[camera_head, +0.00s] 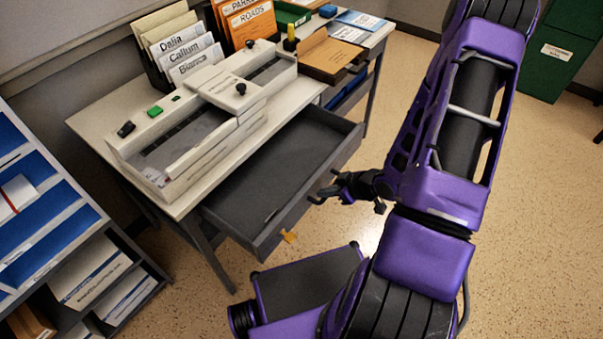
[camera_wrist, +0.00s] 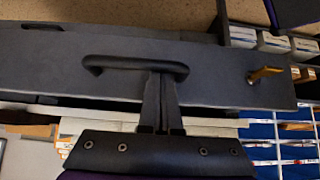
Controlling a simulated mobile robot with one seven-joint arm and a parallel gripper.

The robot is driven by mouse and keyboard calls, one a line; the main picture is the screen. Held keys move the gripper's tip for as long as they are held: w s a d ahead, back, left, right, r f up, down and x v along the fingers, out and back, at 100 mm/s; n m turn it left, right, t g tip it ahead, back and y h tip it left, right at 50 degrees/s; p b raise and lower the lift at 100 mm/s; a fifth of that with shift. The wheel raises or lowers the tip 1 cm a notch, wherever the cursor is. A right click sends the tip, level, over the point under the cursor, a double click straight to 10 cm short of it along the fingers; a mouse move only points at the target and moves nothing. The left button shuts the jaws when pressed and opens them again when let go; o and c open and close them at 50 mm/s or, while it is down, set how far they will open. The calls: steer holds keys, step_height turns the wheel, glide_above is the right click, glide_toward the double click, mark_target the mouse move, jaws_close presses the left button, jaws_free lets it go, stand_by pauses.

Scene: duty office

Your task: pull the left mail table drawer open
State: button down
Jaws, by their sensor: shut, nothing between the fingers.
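The left mail table drawer (camera_head: 275,160) is pulled well out of the table, and its dark grey inside shows in the head view. Its front (camera_wrist: 215,75) fills the middle of the wrist view. The key also hangs from the front in the head view (camera_head: 288,236). My gripper (camera_head: 322,192) is at the drawer front. In the wrist view its closed fingers (camera_wrist: 160,88) reach up to the handle bar; whether they touch it I cannot tell.
The mail table (camera_head: 95,115) carries a beige sorting machine (camera_head: 205,125), letter folders (camera_head: 185,50) and a brown box (camera_head: 325,55). A blue-shelved rack (camera_head: 50,230) stands at the left. Open floor (camera_head: 510,200) lies to the right; a green cabinet (camera_head: 560,50) stands behind.

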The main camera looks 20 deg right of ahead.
steer(key=s+d+p, duration=0.2)
steer(key=s+d, duration=0.5)
steer(key=s, duration=0.3)
steer(key=shift+d+r, duration=0.1)
steer(key=shift+d, duration=0.05)
steer(key=p+v, duration=0.3)
steer(key=v, duration=1.4)
